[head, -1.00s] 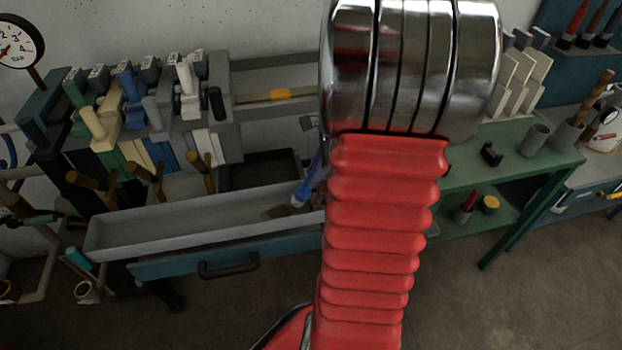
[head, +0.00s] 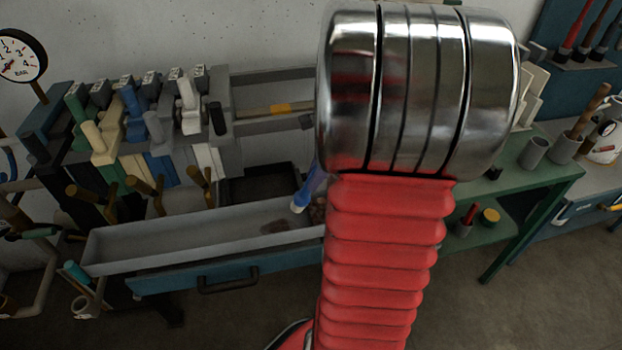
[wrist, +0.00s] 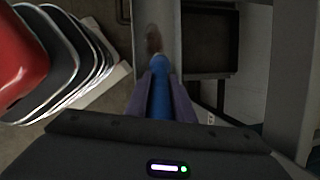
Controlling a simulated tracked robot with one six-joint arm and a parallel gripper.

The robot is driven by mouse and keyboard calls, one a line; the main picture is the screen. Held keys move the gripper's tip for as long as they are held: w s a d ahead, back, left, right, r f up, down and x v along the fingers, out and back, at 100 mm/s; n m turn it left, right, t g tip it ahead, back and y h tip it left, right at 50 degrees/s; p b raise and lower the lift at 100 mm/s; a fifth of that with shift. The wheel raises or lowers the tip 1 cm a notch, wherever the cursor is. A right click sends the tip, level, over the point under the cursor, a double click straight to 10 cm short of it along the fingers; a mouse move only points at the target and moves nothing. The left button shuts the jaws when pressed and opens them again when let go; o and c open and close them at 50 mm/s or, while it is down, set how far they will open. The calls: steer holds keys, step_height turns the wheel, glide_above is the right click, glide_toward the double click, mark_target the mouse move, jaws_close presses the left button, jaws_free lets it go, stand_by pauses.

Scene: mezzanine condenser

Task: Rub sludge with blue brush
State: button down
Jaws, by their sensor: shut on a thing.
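The blue brush (head: 311,187) shows beside my arm in the head view, tilted, with its pale tip low over the grey trough. In the wrist view my gripper (wrist: 160,82) is shut on the blue brush (wrist: 159,92), which points away from me. Brown sludge (head: 275,227) lies on the trough floor in the head view, just left of the brush tip, with another patch near my arm. A brown patch also shows beyond the brush in the wrist view (wrist: 153,38). My arm hides the gripper and the trough's right end in the head view.
The long grey trough (head: 130,250) has raised walls, with a blue drawer front (head: 165,284) below. A dark tray (head: 255,186) sits behind it. Valves with several coloured handles stand at the left. A green bench (head: 555,182) with cups stands at the right.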

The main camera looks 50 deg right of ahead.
steer(key=shift+r, duration=1.35)
steer(key=shift+x, duration=1)
steer(key=shift+s, duration=0.25)
